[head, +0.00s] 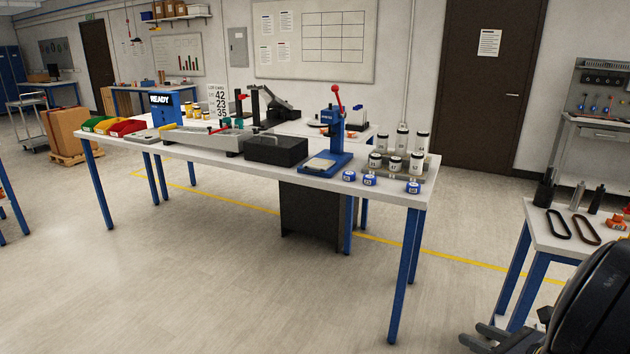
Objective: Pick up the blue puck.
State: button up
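Three small blue pucks with white markings lie near the front right edge of the long white table (330,189). The left blue puck (348,176) and the middle blue puck (369,179) are close together. The right blue puck (413,187) sits apart, nearer the table's right end. I cannot tell which one the task names. My gripper (479,339) is at the bottom right, low and well away from the table. Its two grey fingers are apart with nothing visible between them.
White-bodied jars (395,163) stand on a stepped rack just behind the pucks. A blue press with a red lever (334,135) and a black case (276,151) are to the left. A side table with black rings (558,224) stands at right. Floor before the long table is clear.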

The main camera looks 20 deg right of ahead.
aim_at(368, 179)
jog(key=l+u, duration=0.1)
jog(key=u, duration=0.35)
jog(key=i+l+u, duration=0.1)
jog(key=u, duration=0.4)
jog(key=l+u, duration=0.15)
jog(key=u, duration=0.3)
jog(key=i+l+u, duration=0.1)
jog(key=u, duration=0.35)
jog(key=i+l+u, duration=0.1)
jog(key=l+u, duration=0.25)
jog(key=l, duration=0.2)
jog(key=l+u, duration=0.4)
jog(key=l, duration=0.2)
jog(key=l+u, duration=0.35)
jog(key=l, duration=0.3)
jog(key=l+z, duration=0.2)
jog(key=l, duration=0.35)
jog(key=i+l+z, duration=0.2)
jog(key=l, duration=0.3)
jog(key=l+z, duration=0.1)
jog(key=z, duration=0.4)
jog(key=l+z, duration=0.1)
jog(key=z, duration=0.35)
jog(key=i+l+z, duration=0.1)
jog(key=z, duration=0.9)
jog(key=i+l+z, duration=0.1)
jog(key=z, duration=0.35)
jog(key=i+z, duration=0.1)
jog(key=z, duration=0.4)
